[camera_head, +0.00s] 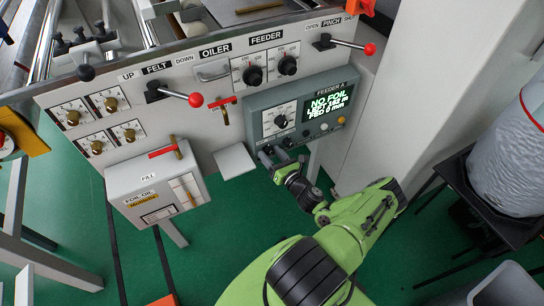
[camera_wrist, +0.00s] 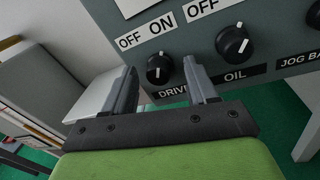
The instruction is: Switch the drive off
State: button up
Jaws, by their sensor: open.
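The drive knob (camera_wrist: 159,70) is a black rotary knob with a white mark, above a DRIVE label, with OFF and ON printed above it. I cannot tell clearly which word its mark points at. My gripper (camera_wrist: 160,80) is open, with one finger on either side of the drive knob in the wrist view; contact is not clear. In the head view my gripper (camera_head: 278,158) is at the lower left of the grey FEEDER A panel (camera_head: 258,104), partly covering the drive knob.
The oil knob (camera_wrist: 233,42) is close to the right of the right finger. Red-balled levers (camera_head: 195,100) stick out above.

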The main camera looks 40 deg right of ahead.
jog(key=c, duration=1.1)
jog(key=shift+o, duration=0.2)
jog(key=shift+r+n, duration=0.1)
jog(key=shift+n, duration=0.2)
jog(key=n+p, duration=0.3)
jog(key=n, duration=0.2)
jog(key=shift+a+r+g, duration=0.1)
jog(key=shift+r+g, duration=0.05)
jog(key=shift+g, duration=0.25)
jog(key=n+p, duration=0.3)
jog(key=n, duration=0.2)
jog(key=shift+a+g+h, duration=0.1)
jog(key=shift+g+h, duration=0.3)
jog(key=shift+n, duration=0.4)
jog(key=o, duration=1.1)
jog(key=shift+c, duration=0.2)
